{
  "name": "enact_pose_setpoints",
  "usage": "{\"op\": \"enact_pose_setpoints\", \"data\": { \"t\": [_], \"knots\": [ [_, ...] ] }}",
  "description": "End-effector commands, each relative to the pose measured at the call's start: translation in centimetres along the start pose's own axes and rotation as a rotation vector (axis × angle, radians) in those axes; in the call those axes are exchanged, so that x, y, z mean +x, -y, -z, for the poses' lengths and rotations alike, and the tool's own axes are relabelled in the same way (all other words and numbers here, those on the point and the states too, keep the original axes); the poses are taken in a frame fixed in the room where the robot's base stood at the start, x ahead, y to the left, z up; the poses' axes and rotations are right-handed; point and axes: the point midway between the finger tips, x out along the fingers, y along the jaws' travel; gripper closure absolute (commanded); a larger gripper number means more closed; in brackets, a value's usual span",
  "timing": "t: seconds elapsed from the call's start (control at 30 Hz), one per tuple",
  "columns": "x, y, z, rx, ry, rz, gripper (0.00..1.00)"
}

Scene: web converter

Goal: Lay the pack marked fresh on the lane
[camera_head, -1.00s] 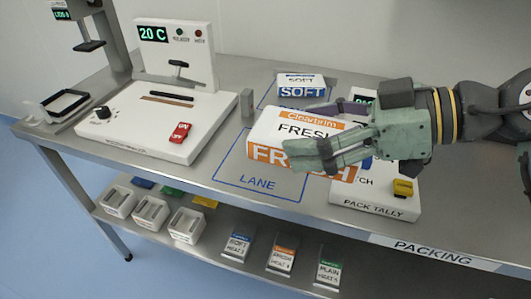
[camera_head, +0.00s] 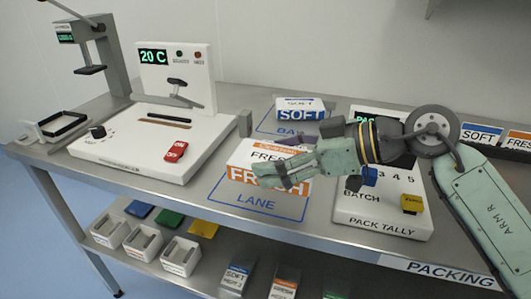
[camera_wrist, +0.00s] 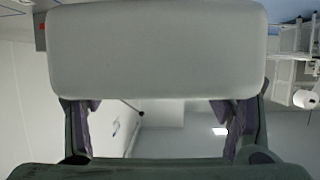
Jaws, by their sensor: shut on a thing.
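The pack marked FRESH (camera_head: 245,177), white with an orange band, is over the blue-outlined LANE area (camera_head: 256,202). I cannot tell whether it touches the bench. My gripper (camera_head: 292,165) reaches in from the right and is shut on the pack, its fingers covering the pack's right part. In the wrist view a plain pale face of the pack (camera_wrist: 157,50) fills the top between the fingers (camera_wrist: 158,122). The LANE lettering and the front of the outline show in front of the pack.
The SOFT pack (camera_head: 299,108) lies in the outlined bay behind. The PACK TALLY panel (camera_head: 382,222) stands right, under my arm. The white sealing machine (camera_head: 135,150) with a red switch (camera_head: 176,151) is left. Small boxes and pouches sit on the lower shelf (camera_head: 215,262).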

Motion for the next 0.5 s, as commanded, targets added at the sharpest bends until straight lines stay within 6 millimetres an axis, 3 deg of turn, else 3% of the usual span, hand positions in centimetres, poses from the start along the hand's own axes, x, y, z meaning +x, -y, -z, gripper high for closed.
{"op": "enact_pose_setpoints", "data": {
  "t": [0.2,0.37,0.5],
  "knots": [
    [2.9,-3.3,1.1,0.000,-0.002,0.002,0.70],
    [3.6,-4.0,0.9,0.001,-0.002,0.000,0.70],
    [4.3,-4.0,-0.7,0.002,-0.004,0.000,0.70]
  ]
}}
